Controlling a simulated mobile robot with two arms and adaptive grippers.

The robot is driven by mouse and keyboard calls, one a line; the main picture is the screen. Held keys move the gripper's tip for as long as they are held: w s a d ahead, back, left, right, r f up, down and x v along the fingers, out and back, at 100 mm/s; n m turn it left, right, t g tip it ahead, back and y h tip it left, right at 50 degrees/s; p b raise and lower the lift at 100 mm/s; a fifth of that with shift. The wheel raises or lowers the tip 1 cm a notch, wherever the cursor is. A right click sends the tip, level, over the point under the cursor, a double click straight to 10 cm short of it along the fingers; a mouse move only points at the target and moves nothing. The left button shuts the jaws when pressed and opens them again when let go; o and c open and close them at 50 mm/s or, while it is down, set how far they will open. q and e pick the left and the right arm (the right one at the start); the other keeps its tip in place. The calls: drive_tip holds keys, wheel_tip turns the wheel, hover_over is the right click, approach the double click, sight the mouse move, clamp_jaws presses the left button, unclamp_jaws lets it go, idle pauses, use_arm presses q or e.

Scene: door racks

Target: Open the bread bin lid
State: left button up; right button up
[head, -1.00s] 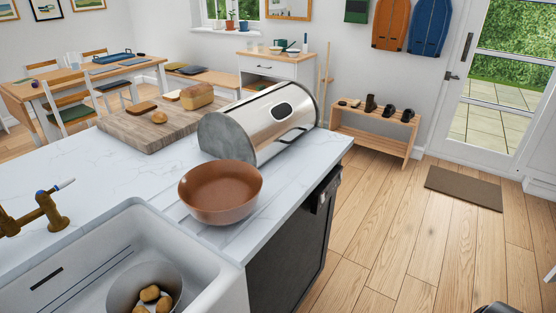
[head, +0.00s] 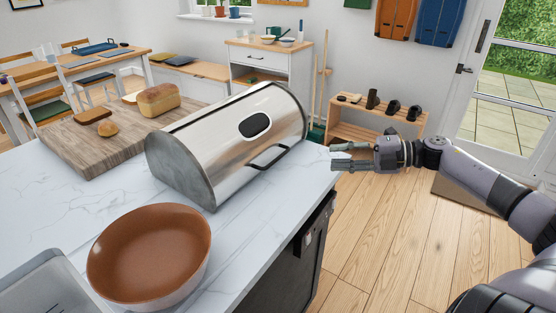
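The bread bin (head: 205,155) is a steel roll-top box with grey end panels on the white marble counter. Its curved lid (head: 240,115) is down, with a dark oval window and a dark bar handle (head: 269,157) low on its front. My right gripper (head: 338,158) reaches in from the right, at the counter's right edge. It is to the right of the handle, apart from it and empty, with its fingers spread and pointing left. My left gripper is not in view.
A brown bowl (head: 150,252) stands on the counter in front of the bin. A wooden board (head: 85,150) with bread lies behind left. A sink edge (head: 45,285) shows at lower left. Wooden floor (head: 370,225) is clear right of the counter.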

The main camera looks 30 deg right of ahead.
sight(278, 158)
drive_tip(key=b+x, duration=0.1)
drive_tip(key=x, duration=0.4)
drive_tip(key=shift+w+d+f, duration=0.1)
drive_tip(key=shift+w, duration=0.15)
drive_tip(key=p+x, duration=0.1)
drive_tip(key=x, duration=0.9)
drive_tip(key=shift+w, duration=0.3)
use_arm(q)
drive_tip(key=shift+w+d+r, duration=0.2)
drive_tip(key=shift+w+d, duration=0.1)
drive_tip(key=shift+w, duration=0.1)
use_arm(e)
drive_tip(key=shift+w+a+f, duration=0.2)
drive_tip(key=shift+a, duration=0.25)
clamp_jaws()
